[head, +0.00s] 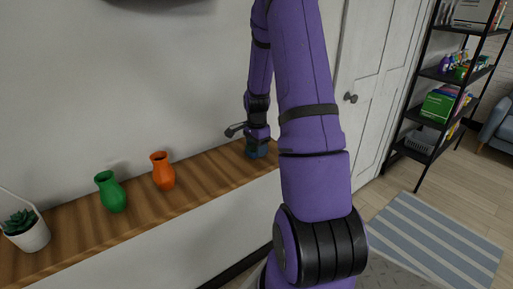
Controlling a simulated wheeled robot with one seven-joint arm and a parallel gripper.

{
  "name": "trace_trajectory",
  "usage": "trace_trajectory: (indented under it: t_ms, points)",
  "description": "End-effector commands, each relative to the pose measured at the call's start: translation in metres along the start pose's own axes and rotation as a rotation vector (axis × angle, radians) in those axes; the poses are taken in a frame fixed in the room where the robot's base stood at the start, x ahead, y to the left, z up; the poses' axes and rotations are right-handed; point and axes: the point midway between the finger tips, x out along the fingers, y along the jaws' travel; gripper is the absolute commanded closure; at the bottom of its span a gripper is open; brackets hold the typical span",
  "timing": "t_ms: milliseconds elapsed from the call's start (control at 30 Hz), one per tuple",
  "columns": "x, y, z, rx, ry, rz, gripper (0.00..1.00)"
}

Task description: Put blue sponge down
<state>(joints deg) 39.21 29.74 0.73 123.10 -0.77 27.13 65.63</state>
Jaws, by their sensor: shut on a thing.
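The blue sponge (256,151) is a small dark blue block at the right part of the wooden shelf, just left of my arm. My gripper (257,141) points down over it and is shut on it. The fingers are small and dark here, and they hide the sponge's upper part. The sponge is at or very near the shelf top; I cannot tell whether it touches the wood.
The wooden shelf (137,205) runs along the white wall. An orange vase (163,172), a green vase (112,193) and a potted succulent (27,231) stand on it. Bare wood lies between the orange vase and the sponge. My arm hides the shelf's right end.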

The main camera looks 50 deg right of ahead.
Motion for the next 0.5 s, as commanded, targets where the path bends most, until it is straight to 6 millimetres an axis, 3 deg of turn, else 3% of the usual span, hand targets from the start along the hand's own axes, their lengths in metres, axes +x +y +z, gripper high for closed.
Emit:
trace_trajectory:
  t_ms: [33,67,167,500]
  points:
    - [0.0018,0.0001,0.0002,0.000,0.000,0.001,0.74]
    - [0.0017,0.0000,0.0001,0.000,0.000,0.000,0.44]
    - [0.0014,0.0000,0.0001,0.000,0.000,0.000,0.23]
    - [-0.0021,0.0000,-0.0001,0.000,0.000,0.000,0.23]
